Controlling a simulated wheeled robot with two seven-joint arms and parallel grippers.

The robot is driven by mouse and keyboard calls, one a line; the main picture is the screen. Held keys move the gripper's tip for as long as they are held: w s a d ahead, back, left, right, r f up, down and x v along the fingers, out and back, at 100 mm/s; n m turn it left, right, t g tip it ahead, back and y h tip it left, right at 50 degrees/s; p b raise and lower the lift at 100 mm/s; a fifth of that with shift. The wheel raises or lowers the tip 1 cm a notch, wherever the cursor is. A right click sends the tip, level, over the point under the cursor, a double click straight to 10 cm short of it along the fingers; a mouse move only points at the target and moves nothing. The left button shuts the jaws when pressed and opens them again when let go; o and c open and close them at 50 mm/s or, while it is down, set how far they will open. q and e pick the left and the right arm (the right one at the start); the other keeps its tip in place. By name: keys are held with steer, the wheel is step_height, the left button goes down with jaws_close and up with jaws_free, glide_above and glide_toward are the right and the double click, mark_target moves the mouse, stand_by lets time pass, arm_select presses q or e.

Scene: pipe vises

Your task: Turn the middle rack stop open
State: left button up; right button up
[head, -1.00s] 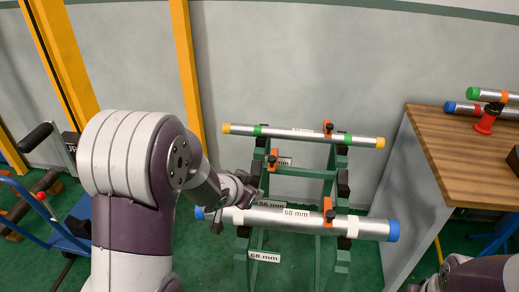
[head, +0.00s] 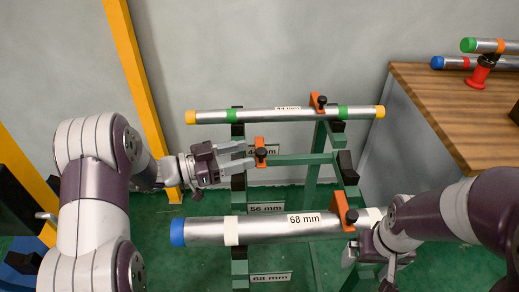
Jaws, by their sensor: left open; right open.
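A green rack (head: 295,160) stands in front of the wall. Its middle level holds no pipe. The middle rack stop (head: 260,152) is an orange clip with a black knob, at the left of that level. My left gripper (head: 248,156) is open, its fingers pointing right with their tips just left of the stop. I cannot tell whether they touch it. My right gripper (head: 368,268) is open near the right end of the lower pipe, partly hidden by its own arm.
A thin pipe (head: 230,116) with yellow ends lies on the top level, with an orange stop (head: 317,101). A thick 68 mm pipe (head: 270,228) lies lower, with another orange stop (head: 344,211). A wooden bench (head: 450,110) holding more pipes stands right.

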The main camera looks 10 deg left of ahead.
mark_target(261, 151)
arm_select(q)
steer(key=x, duration=0.5)
steer(key=shift+w+d, duration=0.1)
steer(key=shift+d, duration=0.05)
steer(key=shift+c, duration=0.3)
